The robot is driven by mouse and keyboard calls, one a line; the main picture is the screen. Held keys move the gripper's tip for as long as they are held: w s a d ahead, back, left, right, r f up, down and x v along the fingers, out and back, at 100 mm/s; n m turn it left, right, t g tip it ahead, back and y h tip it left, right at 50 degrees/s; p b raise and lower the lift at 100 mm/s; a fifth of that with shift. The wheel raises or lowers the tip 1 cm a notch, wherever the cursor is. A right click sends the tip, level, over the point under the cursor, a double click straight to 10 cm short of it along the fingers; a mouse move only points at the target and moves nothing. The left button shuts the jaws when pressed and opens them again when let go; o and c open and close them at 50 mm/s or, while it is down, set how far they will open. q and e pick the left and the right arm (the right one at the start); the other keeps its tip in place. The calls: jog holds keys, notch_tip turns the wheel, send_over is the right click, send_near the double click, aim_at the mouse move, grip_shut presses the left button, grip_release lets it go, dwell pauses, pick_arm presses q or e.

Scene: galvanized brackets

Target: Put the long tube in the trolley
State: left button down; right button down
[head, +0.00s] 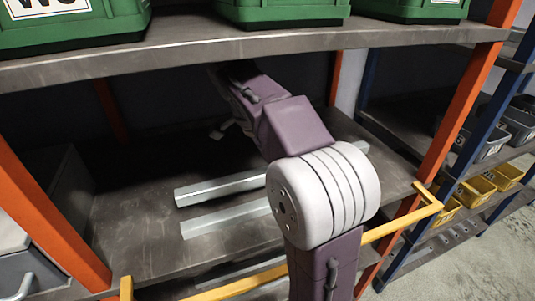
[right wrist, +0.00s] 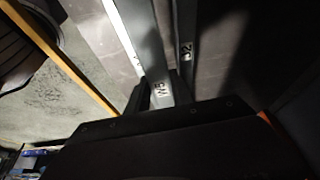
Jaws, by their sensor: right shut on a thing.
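Two long galvanized metal pieces lie side by side on the dark shelf in the head view: a farther one (head: 220,187) and a nearer one (head: 228,217). In the right wrist view my right gripper (right wrist: 157,92) is shut on a long grey metal piece (right wrist: 160,78) with a marking near the fingers. A second marked piece (right wrist: 187,35) lies beside it, apart. I cannot tell which of the pieces is the long tube. My left gripper is out of view.
A yellow rail (head: 397,228) runs across the front, with more metal below it. Orange posts (head: 45,215) stand at both sides. The upper shelf (head: 270,45) with green crates (head: 280,10) hangs close above my arm. Yellow bins (head: 478,191) stand on a rack at right.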

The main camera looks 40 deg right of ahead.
jog(key=s, duration=0.1)
jog(key=s+a, duration=0.1)
jog(key=s, duration=0.3)
jog(key=shift+s+a, duration=0.25)
jog(key=shift+a, duration=0.1)
